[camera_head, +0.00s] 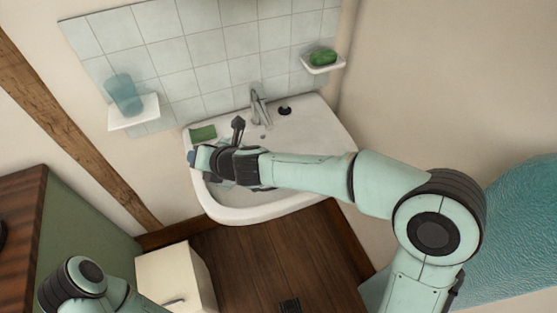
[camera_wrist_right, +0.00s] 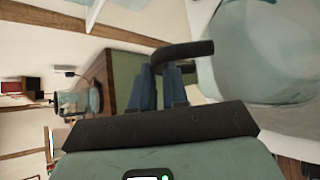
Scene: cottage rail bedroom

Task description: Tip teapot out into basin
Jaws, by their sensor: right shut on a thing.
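In the right wrist view my right gripper (camera_wrist_right: 160,82) is shut on the dark handle (camera_wrist_right: 183,53) of the teapot. The teapot's pale, see-through rounded body (camera_wrist_right: 268,50) fills the right of that view, cut off by the frame edge. In the head view my right arm reaches over the white basin (camera_head: 320,125), and its wrist and hand hide most of the teapot. The teapot's tilt, spout and contents cannot be told. My left arm shows only at the lower left of the head view; its gripper is out of frame.
A tap (camera_head: 258,104) and a black plug (camera_head: 285,110) are at the basin's back. A green sponge (camera_head: 203,133) lies on its left rim. Wall shelves hold a blue tumbler (camera_head: 124,94) and green soap (camera_head: 323,57). A pale bin (camera_head: 168,275) stands below, left of the basin.

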